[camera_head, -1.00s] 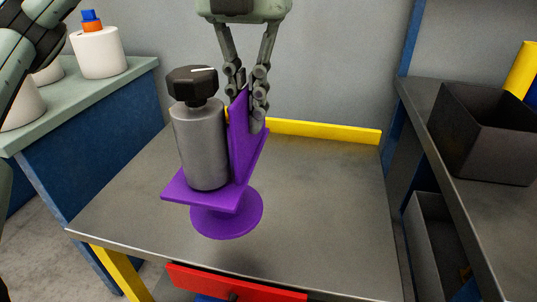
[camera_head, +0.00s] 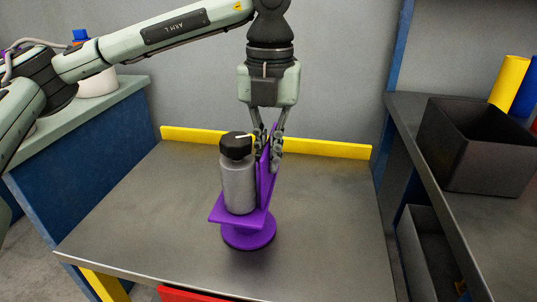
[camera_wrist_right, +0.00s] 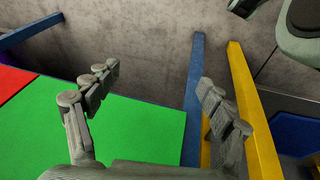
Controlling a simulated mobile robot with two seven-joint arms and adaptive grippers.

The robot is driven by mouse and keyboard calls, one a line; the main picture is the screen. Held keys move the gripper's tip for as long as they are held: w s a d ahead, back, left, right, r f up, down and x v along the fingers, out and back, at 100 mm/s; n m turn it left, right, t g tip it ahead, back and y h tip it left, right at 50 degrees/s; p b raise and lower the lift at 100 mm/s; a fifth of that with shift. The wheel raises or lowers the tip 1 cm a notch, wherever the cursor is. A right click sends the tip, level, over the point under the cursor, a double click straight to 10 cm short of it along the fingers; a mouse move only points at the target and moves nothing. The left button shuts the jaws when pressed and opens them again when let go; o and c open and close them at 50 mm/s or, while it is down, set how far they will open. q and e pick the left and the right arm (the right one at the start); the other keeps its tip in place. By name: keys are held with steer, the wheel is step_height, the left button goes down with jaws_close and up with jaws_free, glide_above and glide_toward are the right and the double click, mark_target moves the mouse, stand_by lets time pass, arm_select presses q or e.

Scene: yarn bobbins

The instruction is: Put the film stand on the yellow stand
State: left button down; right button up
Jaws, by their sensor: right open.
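A purple stand (camera_head: 264,185), which I take to be the film stand, has an upright plate, a flat shelf and a round base. A grey bottle (camera_head: 239,187) with a black knobbed cap stands on its shelf. My left gripper (camera_head: 267,158) points down with its fingers closed on both sides of the upright plate. The stand is upright over the grey table; I cannot tell whether its base touches the table. No yellow stand is clearly recognisable. My right gripper (camera_wrist_right: 160,95) is open and empty in the right wrist view.
The grey table (camera_head: 325,220) is mostly clear, with a yellow strip (camera_head: 325,148) along its back. A dark bin (camera_head: 475,150) and yellow and blue cylinders are on the right bench. White bobbins stand at left. A green panel (camera_wrist_right: 145,130) lies below my right gripper.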

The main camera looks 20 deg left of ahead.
arm_select(q)
steer(key=shift+f, duration=0.2)
steer(key=c, duration=2.1)
jaws_free()
steer(key=o, duration=0.4)
arm_select(e)
steer(key=shift+w+r, duration=0.1)
steer(key=shift+r, duration=0.35)
